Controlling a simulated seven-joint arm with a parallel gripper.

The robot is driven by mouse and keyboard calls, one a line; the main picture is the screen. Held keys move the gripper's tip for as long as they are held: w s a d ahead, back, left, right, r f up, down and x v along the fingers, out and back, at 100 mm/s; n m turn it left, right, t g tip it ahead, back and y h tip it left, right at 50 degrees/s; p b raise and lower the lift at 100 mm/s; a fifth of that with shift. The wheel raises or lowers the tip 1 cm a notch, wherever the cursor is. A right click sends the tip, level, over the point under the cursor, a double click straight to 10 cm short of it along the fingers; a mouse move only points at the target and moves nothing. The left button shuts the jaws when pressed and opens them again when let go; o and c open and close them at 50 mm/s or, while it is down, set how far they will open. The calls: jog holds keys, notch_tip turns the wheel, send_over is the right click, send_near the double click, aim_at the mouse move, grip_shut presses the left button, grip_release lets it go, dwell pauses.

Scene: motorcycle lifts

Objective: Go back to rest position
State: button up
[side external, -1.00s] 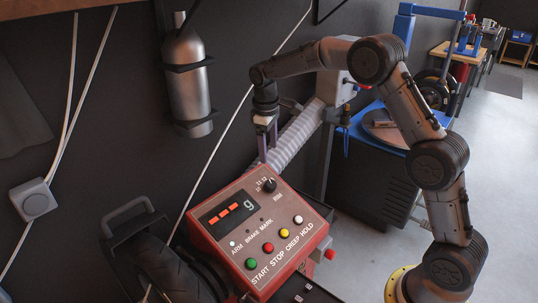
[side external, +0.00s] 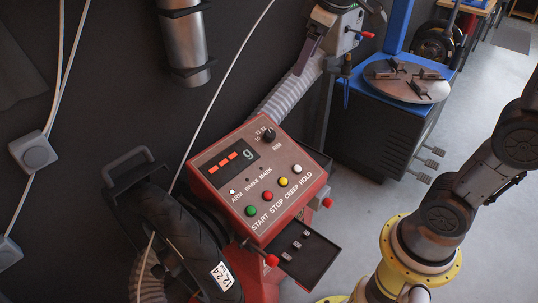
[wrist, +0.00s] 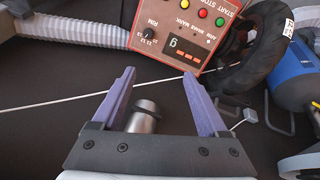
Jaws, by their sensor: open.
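My gripper (wrist: 158,77) shows in the wrist view with its two purple fingers spread apart and nothing between the tips. The red control box (wrist: 188,30) with its display, knob and coloured buttons lies beyond the fingertips and appears upside down there. The same control box (side external: 258,178) stands in the middle of the side external view, with no gripper on its knob (side external: 268,135) or buttons. In that view most of my upper arm is beyond the frame's edges, so I cannot clearly make out the gripper there.
A metal cylinder (side external: 186,45) hangs on the dark wall; it also shows beyond my fingers (wrist: 146,112). A tyre (side external: 172,225) stands left of the control box, with a black tray (side external: 298,250) at its front. A blue machine with a round turntable (side external: 405,80) stands behind.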

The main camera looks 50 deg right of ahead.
jog(key=s+a+f+m, duration=0.1)
jog(key=s+f, duration=0.2)
jog(key=s, duration=0.3)
jog(key=s+a+f+m, duration=0.1)
jog(key=s+f, duration=0.2)
jog(key=s, duration=0.3)
jog(key=s+a+f+m+t+y, duration=0.1)
jog(key=s+f, duration=0.1)
jog(key=s, duration=0.5)
jog(key=shift+f, duration=0.4)
jog(key=shift+a, duration=0.1)
